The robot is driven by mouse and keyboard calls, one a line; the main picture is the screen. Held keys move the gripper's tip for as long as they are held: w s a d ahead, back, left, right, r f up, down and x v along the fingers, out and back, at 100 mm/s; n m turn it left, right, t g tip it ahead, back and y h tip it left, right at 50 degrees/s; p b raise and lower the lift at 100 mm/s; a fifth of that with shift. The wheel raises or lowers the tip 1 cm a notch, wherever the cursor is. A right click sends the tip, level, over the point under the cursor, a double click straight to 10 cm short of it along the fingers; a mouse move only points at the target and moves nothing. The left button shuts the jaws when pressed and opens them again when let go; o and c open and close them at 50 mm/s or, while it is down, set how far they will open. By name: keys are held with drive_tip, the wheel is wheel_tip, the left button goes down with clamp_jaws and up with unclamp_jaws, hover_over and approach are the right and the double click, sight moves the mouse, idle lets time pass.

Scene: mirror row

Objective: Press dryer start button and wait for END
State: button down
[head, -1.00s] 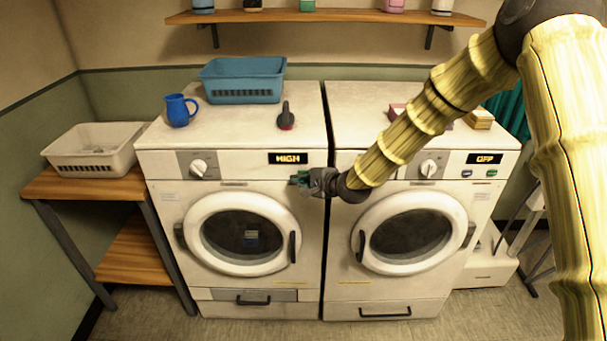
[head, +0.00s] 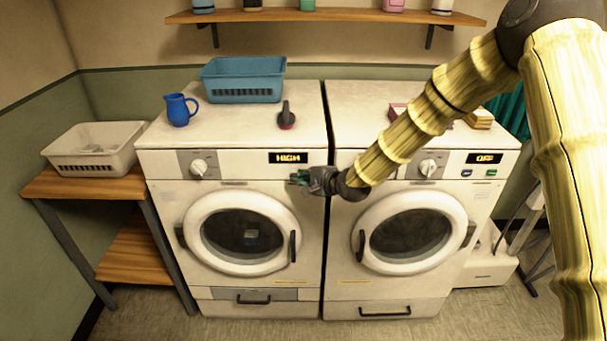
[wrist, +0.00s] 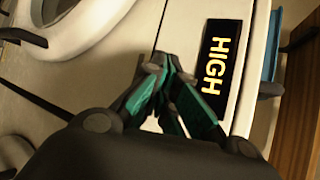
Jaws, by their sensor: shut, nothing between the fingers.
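Two white front-loading machines stand side by side. The left machine (head: 165,215) has a lit display reading HIGH (head: 288,157), also seen in the wrist view (wrist: 220,65). The right machine (head: 480,215) has a display reading OFF (head: 484,158), with a blue button (head: 466,173) and a green button (head: 491,173) below it. My gripper (head: 298,178) is shut and empty, its green fingers at the left machine's front panel just below the HIGH display. The fingertips also show in the wrist view (wrist: 160,64). Any button there is hidden behind the gripper; contact cannot be told.
A blue basket (head: 243,68), a blue jug (head: 179,109) and a dark-handled object (head: 286,116) sit on the left machine. A white basket (head: 95,165) stands on a wooden side table (head: 70,187). A shelf (head: 330,17) hangs above. The floor in front is clear.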

idle(0.7)
drive_tip(key=shift+s, duration=0.65)
drive_tip(key=s+p, duration=0.1)
drive_tip(key=s, duration=0.4)
idle(0.3)
idle(0.5)
